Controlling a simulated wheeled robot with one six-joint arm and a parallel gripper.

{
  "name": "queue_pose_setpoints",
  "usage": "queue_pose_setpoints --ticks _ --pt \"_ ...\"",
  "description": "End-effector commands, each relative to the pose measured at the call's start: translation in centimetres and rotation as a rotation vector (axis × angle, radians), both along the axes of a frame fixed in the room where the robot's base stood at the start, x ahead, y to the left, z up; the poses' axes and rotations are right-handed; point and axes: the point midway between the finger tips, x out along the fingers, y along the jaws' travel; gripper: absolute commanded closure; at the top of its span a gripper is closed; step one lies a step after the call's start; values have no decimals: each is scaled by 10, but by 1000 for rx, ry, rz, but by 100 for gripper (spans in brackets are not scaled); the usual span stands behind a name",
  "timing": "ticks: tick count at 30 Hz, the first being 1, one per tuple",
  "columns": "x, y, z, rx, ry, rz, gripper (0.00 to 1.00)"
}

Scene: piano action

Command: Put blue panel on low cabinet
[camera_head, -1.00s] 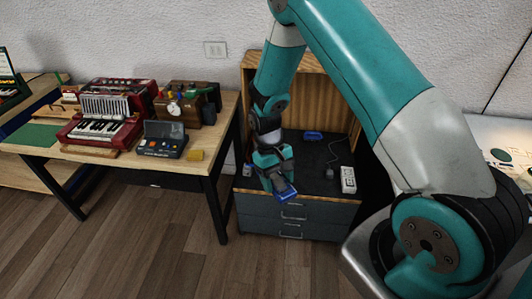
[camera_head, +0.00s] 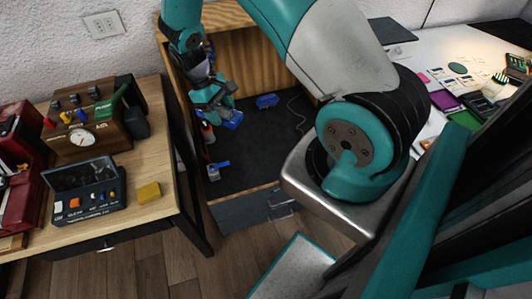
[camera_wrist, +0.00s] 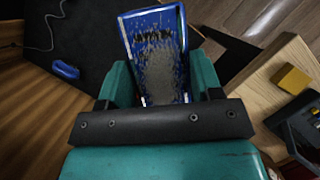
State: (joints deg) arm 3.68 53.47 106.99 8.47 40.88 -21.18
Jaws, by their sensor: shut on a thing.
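The blue panel (camera_head: 233,119), with a scuffed grey-and-dark face, is held in my gripper (camera_head: 222,110). In the wrist view the panel (camera_wrist: 156,48) sticks out from between the two teal fingers of my gripper (camera_wrist: 162,84). The low cabinet (camera_head: 262,152) is grey with a black top, drawers in front and a wooden back board. In the head view the panel appears over the left part of the cabinet top. I cannot tell how high above the top it is, or whether it touches.
A blue object (camera_head: 267,101) lies farther back on the cabinet top. A small grey-and-blue item (camera_head: 214,171) and a red item (camera_head: 208,133) are near its left edge. A wooden table (camera_head: 150,216) with a yellow block (camera_head: 149,191) stands left. The cabinet's middle top looks clear.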

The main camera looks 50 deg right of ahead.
Motion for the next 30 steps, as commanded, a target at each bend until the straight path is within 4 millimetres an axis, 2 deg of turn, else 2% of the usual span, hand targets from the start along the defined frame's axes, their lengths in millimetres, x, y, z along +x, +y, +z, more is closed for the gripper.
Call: queue_pose_setpoints --ticks 1,3,12,18,24,28,30 --pt "5 -16 -35 -2 -5 47 69" --pt "10 -37 -54 -3 -4 128 69" --pt "16 -132 -126 -4 -3 476 69" --pt "9 -185 -157 -5 -2 666 69" --pt "2 -212 -167 -2 -1 769 69" --pt "1 -216 -177 1 3 790 69" --pt "0 -216 -192 3 4 792 69"
